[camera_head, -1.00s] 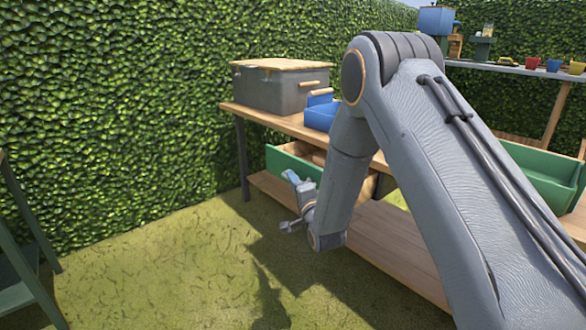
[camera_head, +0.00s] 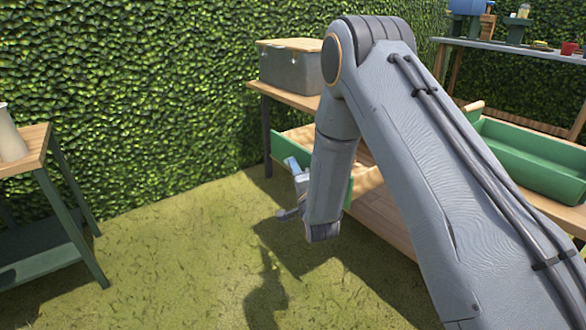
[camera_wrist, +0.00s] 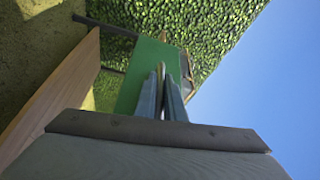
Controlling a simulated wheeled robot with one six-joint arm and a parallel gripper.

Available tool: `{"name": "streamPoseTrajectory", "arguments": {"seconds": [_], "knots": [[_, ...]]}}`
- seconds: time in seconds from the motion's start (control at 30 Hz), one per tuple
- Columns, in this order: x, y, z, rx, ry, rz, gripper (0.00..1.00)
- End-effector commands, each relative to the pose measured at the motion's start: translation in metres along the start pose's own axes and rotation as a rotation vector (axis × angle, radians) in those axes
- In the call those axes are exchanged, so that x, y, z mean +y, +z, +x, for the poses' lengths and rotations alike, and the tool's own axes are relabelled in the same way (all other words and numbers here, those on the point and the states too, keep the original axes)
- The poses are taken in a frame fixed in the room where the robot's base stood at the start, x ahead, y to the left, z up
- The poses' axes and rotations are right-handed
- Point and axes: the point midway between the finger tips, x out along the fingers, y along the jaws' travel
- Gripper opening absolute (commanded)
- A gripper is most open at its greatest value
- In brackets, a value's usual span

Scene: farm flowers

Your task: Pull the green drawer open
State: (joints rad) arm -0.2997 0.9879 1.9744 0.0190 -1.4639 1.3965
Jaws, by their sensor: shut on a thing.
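The green drawer (camera_head: 283,148) is under the wooden bench in the head view, with its front standing out from the bench. A little tan interior shows behind the front; my arm hides much of the drawer. Its green front also shows in the wrist view (camera_wrist: 143,66). My gripper (camera_head: 292,165) is at the outer face of the front. In the wrist view my gripper (camera_wrist: 164,78) has its fingers close together on a thin pale piece, seemingly the drawer's handle, which they mostly hide.
A grey box with a wooden lid (camera_head: 289,68) stands on the bench (camera_head: 270,91). A green trough (camera_head: 530,158) is at right. A small green-legged table (camera_head: 62,215) with a pale vessel (camera_head: 10,135) is at left. Open grass (camera_head: 190,250) lies between; a hedge (camera_head: 130,80) runs behind.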

Motion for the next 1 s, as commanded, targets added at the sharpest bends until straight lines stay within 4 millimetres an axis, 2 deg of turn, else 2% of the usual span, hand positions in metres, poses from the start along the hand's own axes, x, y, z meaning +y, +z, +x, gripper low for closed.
{"name": "streamPoseTrajectory", "arguments": {"seconds": [0.03,0.07,0.13,0.17,0.53,0.8,1.0], "knots": [[0.000,0.001,0.001,0.000,0.000,0.000,0.00],[0.000,0.001,0.001,-0.001,-0.001,0.000,0.14],[0.000,0.001,0.000,-0.001,-0.001,0.000,0.26],[0.000,0.001,0.000,-0.001,0.000,0.000,0.28],[0.000,0.001,-0.006,-0.001,0.000,0.000,0.28],[0.000,0.001,-0.048,-0.002,0.004,0.000,0.28],[0.000,0.001,-0.072,-0.002,0.001,0.000,0.28]]}}
